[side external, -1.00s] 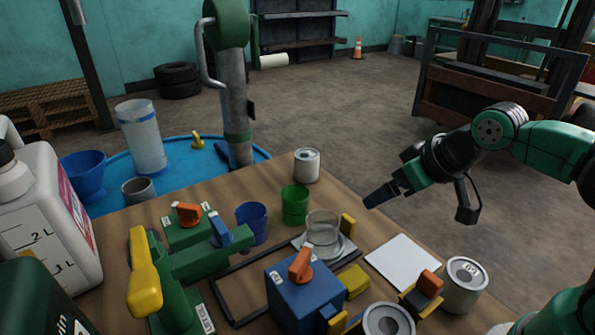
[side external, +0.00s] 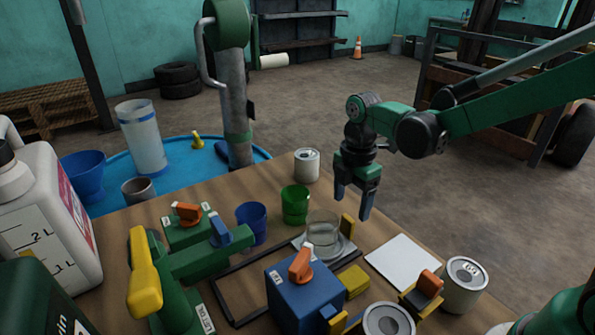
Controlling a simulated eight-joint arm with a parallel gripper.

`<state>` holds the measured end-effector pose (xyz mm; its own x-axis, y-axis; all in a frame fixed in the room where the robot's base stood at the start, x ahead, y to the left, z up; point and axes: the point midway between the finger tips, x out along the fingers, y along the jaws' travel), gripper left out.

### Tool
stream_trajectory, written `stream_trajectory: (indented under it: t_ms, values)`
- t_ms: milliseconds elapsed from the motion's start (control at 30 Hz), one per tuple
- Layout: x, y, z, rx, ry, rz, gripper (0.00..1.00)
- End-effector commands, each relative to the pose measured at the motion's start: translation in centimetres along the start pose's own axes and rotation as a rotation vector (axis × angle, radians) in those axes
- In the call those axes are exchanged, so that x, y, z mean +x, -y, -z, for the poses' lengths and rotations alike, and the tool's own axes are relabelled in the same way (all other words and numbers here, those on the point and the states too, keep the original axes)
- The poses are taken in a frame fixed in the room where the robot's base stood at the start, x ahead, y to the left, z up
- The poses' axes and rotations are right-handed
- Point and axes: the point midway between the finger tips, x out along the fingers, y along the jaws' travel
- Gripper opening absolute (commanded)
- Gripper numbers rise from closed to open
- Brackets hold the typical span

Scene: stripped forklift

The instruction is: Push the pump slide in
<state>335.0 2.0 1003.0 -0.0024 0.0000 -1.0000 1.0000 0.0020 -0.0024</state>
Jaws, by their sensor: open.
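A blue box (side external: 292,302) with an orange lever on top stands at the front of the wooden table. A yellow block (side external: 353,281) sticks out from its right side, and another yellow piece (side external: 338,322) shows lower down. I cannot tell for sure which part is the pump slide. A green device (side external: 185,275) with a yellow handle (side external: 143,277) stands to the left. My gripper (side external: 352,205) points down with its fingers apart and empty. In the picture it is above the blue box, near the table's right edge, and touches nothing.
A dark frame lies mid-table.

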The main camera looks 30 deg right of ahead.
Motion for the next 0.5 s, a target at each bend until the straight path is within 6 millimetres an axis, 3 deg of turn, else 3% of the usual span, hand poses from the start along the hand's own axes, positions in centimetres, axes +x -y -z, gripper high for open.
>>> stream_trajectory:
  t_ms: [300, 500]
  values:
    - [3.9, 0.0, 0.0, 0.001, 0.0, -0.001, 0.71]
    - [5.0, 0.0, 0.0, 0.002, 0.0, -0.002, 0.71]
